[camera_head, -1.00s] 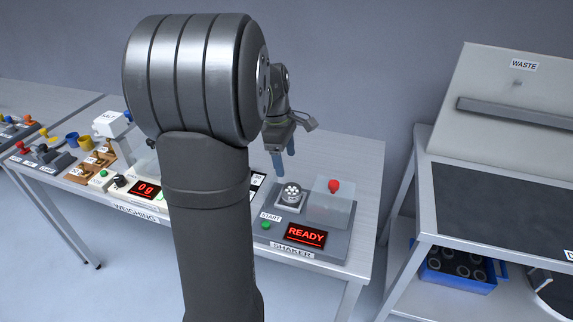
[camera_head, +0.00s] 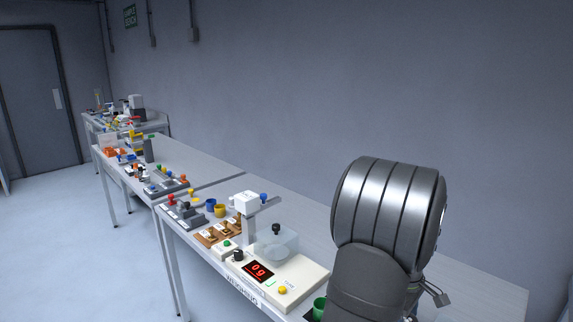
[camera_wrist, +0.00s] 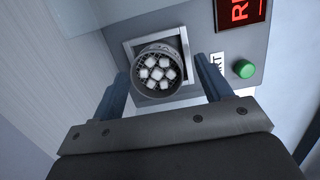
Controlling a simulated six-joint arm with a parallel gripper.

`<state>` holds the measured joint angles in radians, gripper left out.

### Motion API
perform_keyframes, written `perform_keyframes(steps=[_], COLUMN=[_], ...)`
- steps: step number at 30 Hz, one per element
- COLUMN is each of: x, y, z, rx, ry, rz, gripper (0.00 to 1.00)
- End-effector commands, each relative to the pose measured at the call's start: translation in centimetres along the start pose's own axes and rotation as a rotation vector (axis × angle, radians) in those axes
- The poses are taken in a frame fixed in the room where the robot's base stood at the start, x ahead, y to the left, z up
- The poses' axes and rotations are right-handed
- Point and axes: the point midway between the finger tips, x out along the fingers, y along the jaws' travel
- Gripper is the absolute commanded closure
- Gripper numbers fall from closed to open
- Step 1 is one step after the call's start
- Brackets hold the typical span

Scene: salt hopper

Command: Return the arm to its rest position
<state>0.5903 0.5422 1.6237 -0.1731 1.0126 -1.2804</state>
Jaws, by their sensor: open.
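My gripper (camera_wrist: 161,68) is open in the wrist view, its two blue-grey fingers apart. Between and beyond the fingers is a round metal cup (camera_wrist: 160,76) holding several white cubes. The cup sits on a square seat of the grey shaker unit (camera_wrist: 208,42). I cannot tell whether the fingers touch the cup; they look clear of it. In the head view my arm stands at the lower right. It hides most of the shaker area, and my fingers cannot be made out there.
The weighing station (camera_head: 311,272) reads 0 g, with a clear cover (camera_head: 277,242) on it. A white hopper (camera_head: 246,202) stands behind. Coloured cups (camera_head: 220,210) and levers line the benches to the left. The shaker's green button (camera_wrist: 243,69) is right of the cup. Floor at left is clear.

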Motion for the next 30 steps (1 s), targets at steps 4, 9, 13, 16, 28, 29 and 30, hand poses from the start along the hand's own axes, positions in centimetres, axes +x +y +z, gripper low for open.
perform_keyframes(steps=[4,9,13,16,28,29,30], x=[0.0,-1.8,-2.3,-2.4,-1.4,-1.1,-0.5], y=[0.1,0.1,0.1,0.0,0.0,0.0,0.0], z=[0.2,0.4,0.5,0.5,0.4,0.3,0.2], rx=[0.001,0.0,-0.001,-0.001,0.0,0.0,0.0], ry=[0.001,0.0,0.0,0.0,-0.001,-0.001,-0.001], rz=[0.006,0.003,0.002,0.001,-0.002,-0.002,-0.003], gripper=[0.28,0.28,0.28,0.28,0.28,0.28,0.28])
